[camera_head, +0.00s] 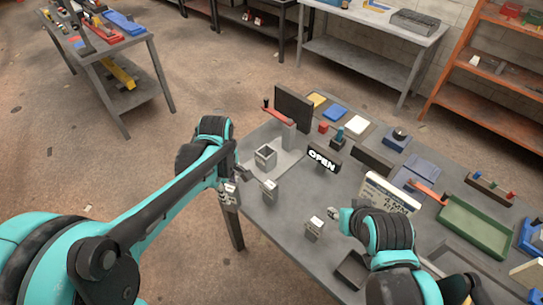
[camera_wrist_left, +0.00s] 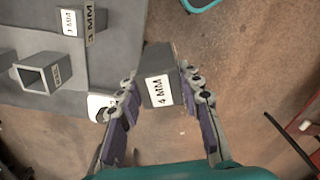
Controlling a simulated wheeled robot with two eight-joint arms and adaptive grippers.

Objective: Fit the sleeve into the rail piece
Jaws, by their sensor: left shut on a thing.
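My left gripper (camera_head: 228,192) is shut on a grey square piece, which I take for the sleeve. In the left wrist view the sleeve (camera_wrist_left: 157,84) sits between the fingers, with a "4 MM" label facing the camera. The gripper holds it just off the table's left edge, over the floor. The rail piece, apparently the hollow square one (camera_head: 265,157), stands open-topped on a lighter plate farther in; it also shows in the left wrist view (camera_wrist_left: 38,78). The sleeve is apart from it.
A block labelled "3 MM" (camera_wrist_left: 72,22) stands near the rail piece; it shows in the head view (camera_head: 269,190). Another labelled block (camera_head: 314,228) stands nearer my right arm. A grey post (camera_head: 289,136), an "OPEN" sign (camera_head: 324,158) and a green tray (camera_head: 477,226) are farther along.

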